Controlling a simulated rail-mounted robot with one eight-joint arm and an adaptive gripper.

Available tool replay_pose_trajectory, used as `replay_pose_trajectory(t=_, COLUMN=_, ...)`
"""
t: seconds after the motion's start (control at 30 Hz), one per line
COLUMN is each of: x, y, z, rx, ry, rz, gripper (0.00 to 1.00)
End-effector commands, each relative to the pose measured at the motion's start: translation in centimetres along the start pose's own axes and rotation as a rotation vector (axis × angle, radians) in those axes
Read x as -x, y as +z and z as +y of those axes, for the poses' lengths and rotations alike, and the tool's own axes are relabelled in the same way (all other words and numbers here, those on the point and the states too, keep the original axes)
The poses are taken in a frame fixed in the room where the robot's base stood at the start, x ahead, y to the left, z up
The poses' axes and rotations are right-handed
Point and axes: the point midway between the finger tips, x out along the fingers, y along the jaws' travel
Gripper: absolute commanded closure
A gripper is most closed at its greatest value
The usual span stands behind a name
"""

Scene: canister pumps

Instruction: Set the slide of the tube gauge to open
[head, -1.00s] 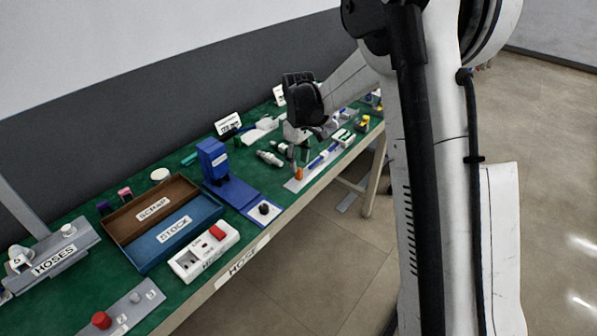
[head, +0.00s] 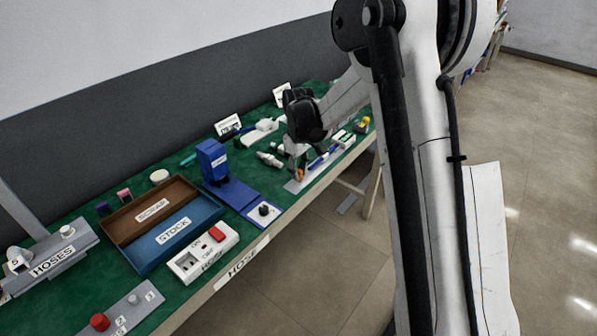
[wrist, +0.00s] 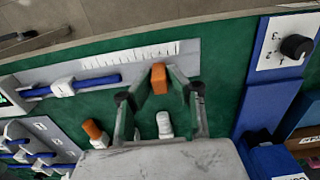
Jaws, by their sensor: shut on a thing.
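The tube gauge (wrist: 206,54) is a long light grey plate with a white ruled scale, at the bench's front edge; it also shows in the head view (head: 291,187). Its slide appears to be the orange block (wrist: 159,79) at the end of the scale, also seen in the head view (head: 300,174). My gripper (wrist: 160,72) has its two fingers on either side of the orange block and is shut on it. A blue tube (wrist: 97,82) with a white block (wrist: 62,88) around it lies along the gauge, to the left of the scale in the wrist view.
In the wrist view, a second orange-tipped piece (wrist: 92,129) and a white piece (wrist: 164,124) lie near my fingers. A blue stand with a black knob (wrist: 296,46) is to the right. Grey racks with blue tubes (wrist: 35,145) are at left.

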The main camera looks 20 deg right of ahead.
Motion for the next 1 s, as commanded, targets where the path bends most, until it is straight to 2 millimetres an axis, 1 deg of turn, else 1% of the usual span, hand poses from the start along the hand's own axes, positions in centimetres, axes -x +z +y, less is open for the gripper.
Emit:
replay_pose_trajectory(t=0.27, x=0.0, y=0.0, z=-0.3, rx=0.001, ry=0.0, rz=0.0, gripper=1.0)
replay_pose_trajectory(t=0.5, x=-0.1, y=0.0, z=-3.3, rx=0.002, ry=0.0, rz=0.0, gripper=1.0)
replay_pose_trajectory(t=0.77, x=0.0, y=0.0, z=-3.5, rx=0.001, ry=-0.003, rz=0.0, gripper=1.0)
replay_pose_trajectory(t=0.8, x=0.0, y=0.0, z=-3.5, rx=0.001, ry=-0.003, rz=-0.001, gripper=0.8)
replay_pose_trajectory(t=0.9, x=0.0, y=0.0, z=-3.5, rx=0.001, ry=-0.002, rz=-0.001, gripper=0.67)
replay_pose_trajectory(t=1.0, x=0.0, y=0.0, z=-3.4, rx=0.001, ry=-0.002, rz=0.0, gripper=0.67)
